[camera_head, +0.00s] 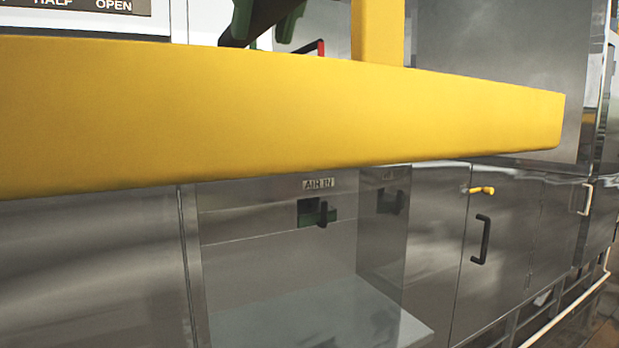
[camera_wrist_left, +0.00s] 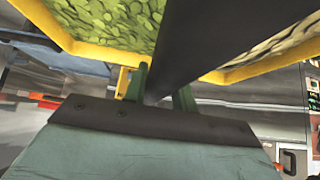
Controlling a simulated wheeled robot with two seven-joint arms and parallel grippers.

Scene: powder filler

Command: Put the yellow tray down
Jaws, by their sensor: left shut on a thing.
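The yellow tray (camera_head: 250,115) spans the head view close up, its long side wall tilted slightly. In the left wrist view the tray (camera_wrist_left: 105,52) shows its yellow rim and many green pieces inside. A dark bar (camera_wrist_left: 205,40) runs across the middle of it. My left gripper (camera_wrist_left: 163,88) is shut on the tray, with its green fingers at either side of the dark bar. In the head view, part of this gripper (camera_head: 262,18) shows at the top edge, above the tray wall. My right gripper is not in view.
A steel machine stands behind, with an "AIR IN" panel (camera_head: 318,184), a dark door handle (camera_head: 481,240) and a yellow latch (camera_head: 481,190). A pale ledge (camera_head: 320,315) lies low in front. A white rail (camera_head: 565,310) runs at lower right.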

